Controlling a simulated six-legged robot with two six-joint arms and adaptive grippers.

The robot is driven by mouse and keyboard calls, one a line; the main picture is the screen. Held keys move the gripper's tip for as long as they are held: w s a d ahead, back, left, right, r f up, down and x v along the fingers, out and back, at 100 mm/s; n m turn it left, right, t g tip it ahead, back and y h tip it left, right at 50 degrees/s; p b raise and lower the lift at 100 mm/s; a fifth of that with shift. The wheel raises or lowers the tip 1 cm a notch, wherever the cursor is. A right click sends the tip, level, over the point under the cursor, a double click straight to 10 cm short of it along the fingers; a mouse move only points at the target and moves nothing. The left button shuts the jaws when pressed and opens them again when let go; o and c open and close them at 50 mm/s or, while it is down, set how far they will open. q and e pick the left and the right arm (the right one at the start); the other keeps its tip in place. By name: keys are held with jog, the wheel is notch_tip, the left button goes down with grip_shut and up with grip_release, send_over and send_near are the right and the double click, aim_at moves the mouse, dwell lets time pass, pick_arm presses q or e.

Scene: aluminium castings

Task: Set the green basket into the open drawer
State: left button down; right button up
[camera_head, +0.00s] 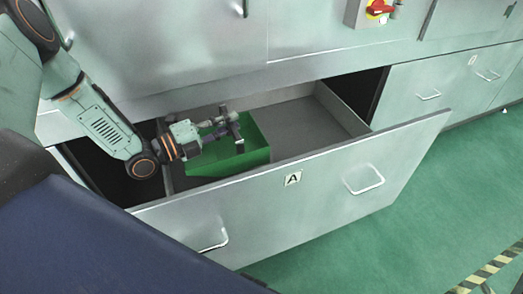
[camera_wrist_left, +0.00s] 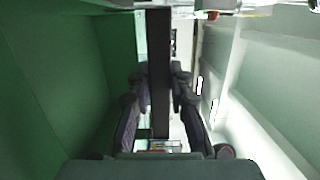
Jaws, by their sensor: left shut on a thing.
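The green basket (camera_head: 242,158) is inside the open drawer (camera_head: 318,195), in its left part, close behind the front panel marked A. My left gripper (camera_head: 233,124) reaches in from the left and is shut on the basket's rim. In the left wrist view the basket's green side (camera_wrist_left: 60,70) fills the left, and a dark upright wall edge runs between the fingers (camera_wrist_left: 158,88). The drawer's pale wall is on the right there. The basket's underside is hidden, so I cannot tell whether it touches the drawer floor. My right gripper is not in view.
The drawer floor (camera_head: 295,122) right of the basket is bare. The grey cabinet (camera_head: 160,40) rises behind the drawer, with a red and yellow switch (camera_head: 378,8) at the upper right. Closed drawers (camera_head: 425,85) lie to the right. The green floor (camera_head: 425,200) in front is clear.

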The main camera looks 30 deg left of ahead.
pick_arm(q)
jog(key=shift+w+a+f, duration=0.2)
jog(key=shift+a+f, duration=0.25)
jog(key=shift+f, duration=0.1)
jog(key=shift+w+f+b, duration=0.1)
jog(key=shift+w+b, duration=0.2)
jog(key=shift+b, duration=0.05)
jog(key=b+x, duration=0.7)
jog(key=x, duration=1)
jog(key=f+b, duration=0.1)
jog(key=f, duration=0.2)
jog(key=f+b, duration=0.1)
jog(key=f, duration=0.2)
jog(key=shift+w+d+f+b, duration=0.1)
jog(key=shift+d+f+b, duration=0.1)
jog(key=shift+f+b, duration=0.2)
jog(key=shift+r, duration=0.15)
